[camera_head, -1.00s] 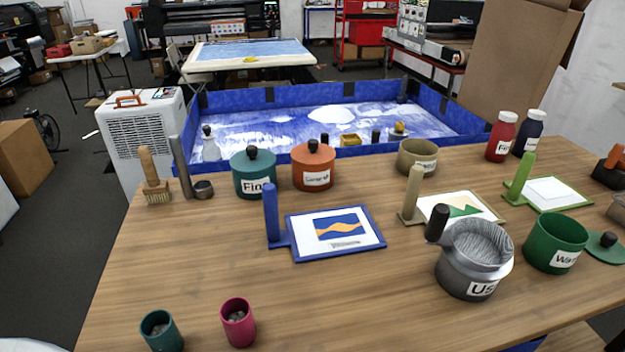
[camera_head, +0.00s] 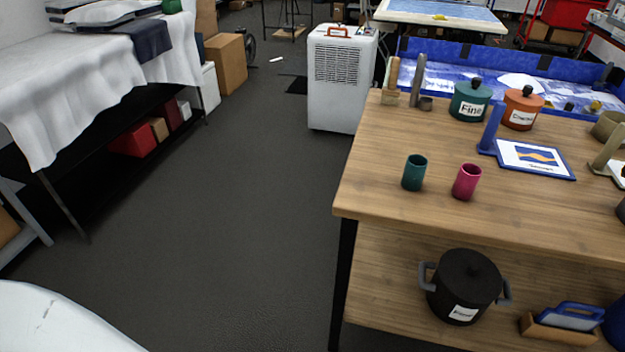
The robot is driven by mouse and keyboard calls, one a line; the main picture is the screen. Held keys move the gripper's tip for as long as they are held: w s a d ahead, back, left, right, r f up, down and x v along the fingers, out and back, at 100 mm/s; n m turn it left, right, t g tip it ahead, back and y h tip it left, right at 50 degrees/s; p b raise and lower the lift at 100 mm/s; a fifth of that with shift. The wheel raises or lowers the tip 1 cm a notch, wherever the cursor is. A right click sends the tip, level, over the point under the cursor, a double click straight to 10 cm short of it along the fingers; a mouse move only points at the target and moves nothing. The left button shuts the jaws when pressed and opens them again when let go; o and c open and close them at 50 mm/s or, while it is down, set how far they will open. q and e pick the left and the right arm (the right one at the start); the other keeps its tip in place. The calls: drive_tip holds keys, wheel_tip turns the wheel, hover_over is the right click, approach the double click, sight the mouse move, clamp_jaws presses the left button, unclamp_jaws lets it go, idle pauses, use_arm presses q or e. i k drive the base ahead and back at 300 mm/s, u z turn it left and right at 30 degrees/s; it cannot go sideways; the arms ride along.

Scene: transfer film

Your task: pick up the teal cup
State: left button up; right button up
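The teal cup (camera_head: 414,172) stands upright on the wooden table (camera_head: 480,222), near its left end and front edge. A pink cup (camera_head: 466,181) stands just to its right, apart from it. Neither of my grippers shows in the head view, so nothing is seen touching the teal cup.
A lower shelf holds a black pot (camera_head: 464,286). Open dark floor (camera_head: 240,220) lies left of the table. A white dehumidifier (camera_head: 337,80) stands behind.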

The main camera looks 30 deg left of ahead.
sight(414, 173)
drive_tip(key=z, duration=0.1)
drive_tip(key=i, duration=0.8)
drive_tip(key=u, duration=3.45)
drive_tip(key=k, duration=1.35)
drive_tip(key=z, duration=1.65)
